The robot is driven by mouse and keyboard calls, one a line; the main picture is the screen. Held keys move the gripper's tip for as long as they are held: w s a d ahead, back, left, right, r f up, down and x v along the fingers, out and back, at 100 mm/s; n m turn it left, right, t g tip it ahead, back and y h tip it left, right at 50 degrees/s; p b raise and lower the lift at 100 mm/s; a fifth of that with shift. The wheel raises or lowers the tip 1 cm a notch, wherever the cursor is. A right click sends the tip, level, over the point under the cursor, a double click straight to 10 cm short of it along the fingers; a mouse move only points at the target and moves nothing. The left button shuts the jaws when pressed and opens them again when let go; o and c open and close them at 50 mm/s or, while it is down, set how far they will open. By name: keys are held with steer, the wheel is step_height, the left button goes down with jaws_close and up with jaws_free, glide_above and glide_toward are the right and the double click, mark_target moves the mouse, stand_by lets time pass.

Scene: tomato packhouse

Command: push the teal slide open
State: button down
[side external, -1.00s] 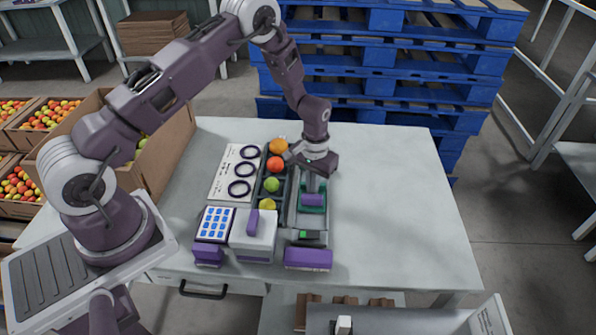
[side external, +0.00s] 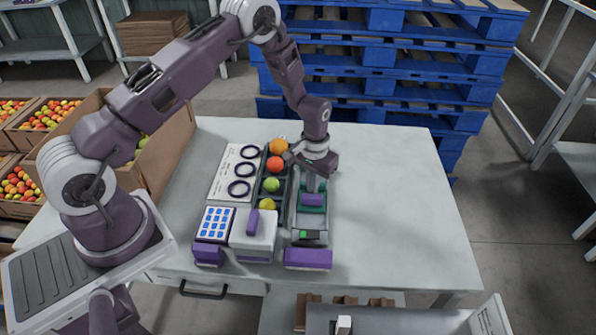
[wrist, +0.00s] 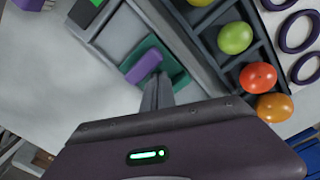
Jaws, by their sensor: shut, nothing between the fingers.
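The teal slide (side external: 313,211) lies in a grey channel of the fixture on the table, with a purple handle (side external: 312,200) raised on it. In the wrist view, the teal slide (wrist: 173,66) and its purple handle (wrist: 143,66) show just beyond my fingertips. My gripper (side external: 314,190) points down into the channel with its fingers together and empty, on the far side of the handle. In the wrist view, my gripper (wrist: 156,82) is close to the handle; I cannot tell whether it touches.
Left of the channel, a dark divided tray (side external: 262,187) holds several tomatoes. Beyond it is a white board with dark rings (side external: 239,188). A keypad (side external: 215,224), a white box with a purple handle (side external: 253,236) and a purple block (side external: 308,258) stand in front. The table's right side is clear.

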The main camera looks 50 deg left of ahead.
mark_target(312, 196)
steer(key=shift+s+d, duration=0.5)
stand_by(1.2)
steer(key=shift+s+d, duration=0.5)
steer(key=shift+d, duration=0.05)
steer(key=shift+s, duration=0.1)
steer(key=shift+w+a, duration=0.1)
steer(key=shift+w, duration=0.1)
stand_by(0.9)
steer(key=shift+r, duration=3)
